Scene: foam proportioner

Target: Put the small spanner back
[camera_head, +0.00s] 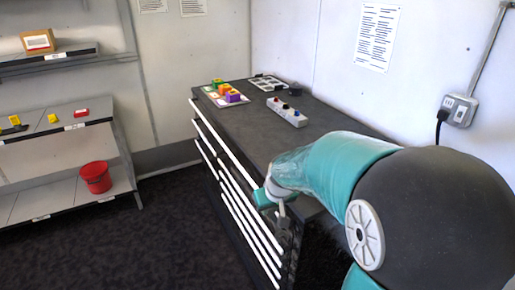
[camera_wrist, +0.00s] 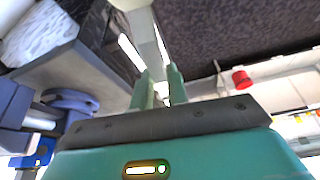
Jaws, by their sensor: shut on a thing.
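My gripper (camera_head: 273,196) is at the near end of the workbench's drawer front, below the top edge. In the wrist view its two teal fingers (camera_wrist: 162,88) are shut on a pale grey bar (camera_wrist: 146,38), which looks like the small spanner. The bar runs away from the fingers to the top edge of the wrist view and widens there; its far end is cut off. In the head view a small grey part shows below the fingers, too small to make out well. No marked place for a spanner can be made out.
The dark workbench (camera_head: 262,128) has drawers with long white handles (camera_head: 236,205). On top are a tray of coloured blocks (camera_head: 224,94), a white frame (camera_head: 267,82) and a strip with knobs (camera_head: 287,112). A shelf (camera_head: 72,192) with a red bucket (camera_head: 96,177) stands left. Dark floor between is clear.

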